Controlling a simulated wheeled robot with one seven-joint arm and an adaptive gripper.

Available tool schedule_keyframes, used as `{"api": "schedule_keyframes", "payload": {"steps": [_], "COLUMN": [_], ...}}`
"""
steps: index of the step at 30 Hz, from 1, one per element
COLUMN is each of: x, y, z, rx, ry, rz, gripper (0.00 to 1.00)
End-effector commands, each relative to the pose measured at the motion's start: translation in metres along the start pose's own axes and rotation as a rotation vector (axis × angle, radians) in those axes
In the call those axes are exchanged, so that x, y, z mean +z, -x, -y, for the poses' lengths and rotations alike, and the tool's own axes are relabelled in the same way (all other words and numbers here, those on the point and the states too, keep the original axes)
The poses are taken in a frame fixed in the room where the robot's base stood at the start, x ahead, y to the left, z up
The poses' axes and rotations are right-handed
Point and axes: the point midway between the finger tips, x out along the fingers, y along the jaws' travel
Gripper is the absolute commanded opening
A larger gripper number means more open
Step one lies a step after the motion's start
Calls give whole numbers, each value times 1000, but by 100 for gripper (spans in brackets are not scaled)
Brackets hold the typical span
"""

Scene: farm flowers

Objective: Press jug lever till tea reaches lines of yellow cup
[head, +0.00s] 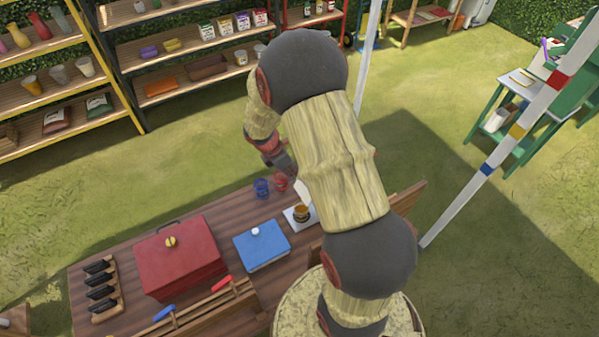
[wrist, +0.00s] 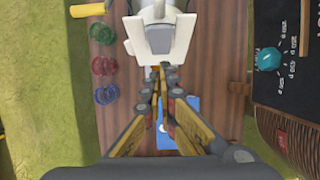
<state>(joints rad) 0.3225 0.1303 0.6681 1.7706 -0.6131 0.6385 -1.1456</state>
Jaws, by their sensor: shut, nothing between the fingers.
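In the wrist view a white jug (wrist: 160,40) with a grey part at its top stands straight ahead of my gripper (wrist: 164,72). My fingers are shut and empty, with their tips at or just in front of the jug's lower edge. I cannot tell whether they touch its lever. In the head view the yellow cup (head: 302,214) sits on a small white tray (head: 290,216) on the wooden table, beside my arm. The cup's lines and tea level are too small to read.
A blue cup (head: 261,188) and a red cup (head: 281,183) stand near the tray; a green cup (wrist: 102,33) shows in the wrist view. A blue box (head: 262,248) and a red box (head: 180,262) occupy the table. A dark board (wrist: 285,60) lies right in the wrist view.

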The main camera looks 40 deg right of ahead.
Motion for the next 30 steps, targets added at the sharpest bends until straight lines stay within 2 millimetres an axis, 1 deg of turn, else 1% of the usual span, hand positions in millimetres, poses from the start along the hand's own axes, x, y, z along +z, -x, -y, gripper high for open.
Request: {"api": "schedule_keyframes", "payload": {"steps": [1, 6, 12, 18, 30], "x": [1, 1, 1, 2, 2], "y": [13, 48, 76, 86, 86], "z": [-2, -2, -1, 0, 0], "rx": [9, 8, 5, 3, 3], "ry": [-4, -3, -2, -2, -2], "rz": [0, 0, 0, 0, 0], "gripper": [0, 0, 0, 0, 0]}}
